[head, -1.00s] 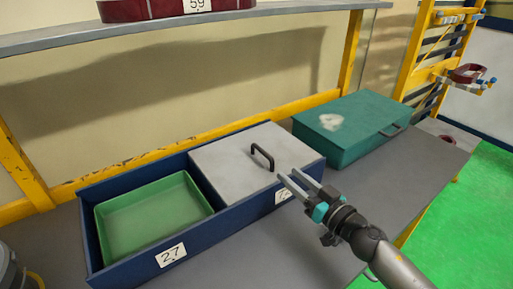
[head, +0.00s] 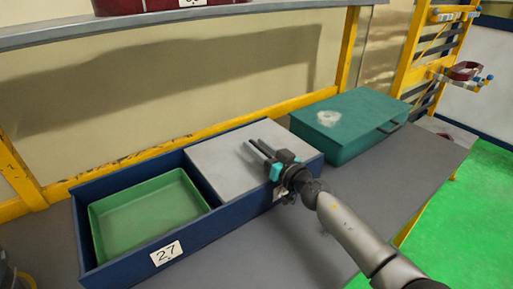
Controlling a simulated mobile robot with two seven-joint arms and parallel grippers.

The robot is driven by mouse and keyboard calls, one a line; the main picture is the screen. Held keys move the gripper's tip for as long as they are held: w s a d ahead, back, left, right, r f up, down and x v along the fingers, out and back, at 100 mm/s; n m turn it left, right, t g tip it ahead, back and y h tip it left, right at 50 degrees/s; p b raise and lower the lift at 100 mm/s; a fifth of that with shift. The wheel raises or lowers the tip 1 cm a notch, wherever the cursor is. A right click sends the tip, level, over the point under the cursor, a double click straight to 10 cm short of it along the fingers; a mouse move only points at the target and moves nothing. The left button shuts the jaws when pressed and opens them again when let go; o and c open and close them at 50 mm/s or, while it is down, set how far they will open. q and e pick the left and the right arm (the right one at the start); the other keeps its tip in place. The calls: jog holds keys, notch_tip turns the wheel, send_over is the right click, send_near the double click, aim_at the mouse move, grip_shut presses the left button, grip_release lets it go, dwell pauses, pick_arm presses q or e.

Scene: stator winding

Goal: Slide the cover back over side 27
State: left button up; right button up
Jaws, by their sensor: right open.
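The grey cover (head: 215,168) lies over the right half of a long blue box (head: 216,230). The left half, marked with the label 27 (head: 166,253), is uncovered and shows a green tray (head: 150,213) inside. My right gripper (head: 257,151) is open over the cover, with its fingers where the cover's dark handle stands. The handle is hidden behind the gripper, so I cannot tell whether the fingers are around it or above it. My left gripper is not in view.
A teal case (head: 345,120) with a handle sits on the grey table (head: 400,165) to the right of the box. A yellow-framed shelf (head: 200,27) runs above the back, with a dark red object (head: 150,5) on it. The table front is clear.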

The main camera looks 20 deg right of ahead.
jog(key=shift+w+a, duration=0.2)
jog(key=shift+w, duration=0.2)
grip_shut()
dwell(1.3)
